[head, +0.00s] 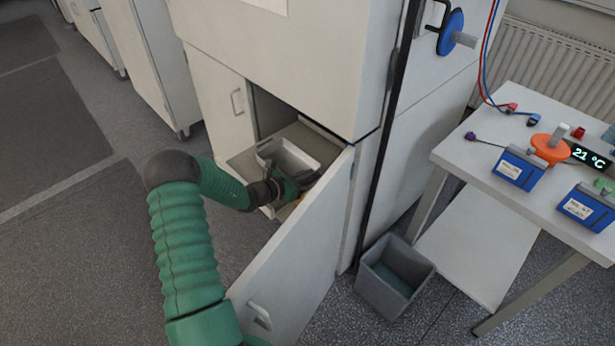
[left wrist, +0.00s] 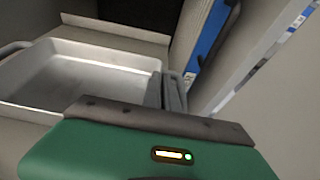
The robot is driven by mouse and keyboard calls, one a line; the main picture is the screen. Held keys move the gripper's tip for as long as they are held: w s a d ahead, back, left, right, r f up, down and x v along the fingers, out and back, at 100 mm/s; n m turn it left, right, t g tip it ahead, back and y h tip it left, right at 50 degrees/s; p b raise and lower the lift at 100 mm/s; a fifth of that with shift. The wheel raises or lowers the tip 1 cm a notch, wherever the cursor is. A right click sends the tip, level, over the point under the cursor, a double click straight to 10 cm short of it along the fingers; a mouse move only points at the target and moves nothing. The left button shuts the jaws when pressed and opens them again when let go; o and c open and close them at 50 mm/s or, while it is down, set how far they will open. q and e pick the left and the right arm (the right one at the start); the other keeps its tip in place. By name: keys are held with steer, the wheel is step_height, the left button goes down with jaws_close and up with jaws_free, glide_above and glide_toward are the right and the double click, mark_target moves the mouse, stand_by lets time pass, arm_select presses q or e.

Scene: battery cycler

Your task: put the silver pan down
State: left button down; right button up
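The silver pan (head: 290,154), a shallow rectangular tray, is at the pulled-out shelf (head: 243,163) of the low open cabinet. In the left wrist view the pan (left wrist: 85,75) fills the left side, level, with a loop handle at its far left. My left gripper (head: 284,186) reaches in at the pan's near end. In the left wrist view its grey fingers (left wrist: 172,91) are close together at the pan's right end and appear shut on its handle. The contact is partly hidden by the green gripper body. Whether the pan's underside touches the shelf is hidden. My right gripper is not in view.
The open cabinet door (head: 300,260) stands close to my left arm. A grey bin (head: 394,276) is on the floor right of the cabinet. A white table (head: 468,158) with blue battery boxes stands at the right. The floor at the left is clear.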

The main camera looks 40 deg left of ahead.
arm_select(q)
steer(key=c, duration=2)
jaws_free()
steer(key=shift+s, duration=0.15)
steer(key=shift+c, duration=0.2)
steer(key=o, duration=0.4)
steer(key=shift+c, duration=0.2)
steer(key=p+v, duration=0.2)
steer(key=v, duration=0.9)
steer(key=shift+s+r, duration=0.15)
steer(key=shift+s, duration=0.3)
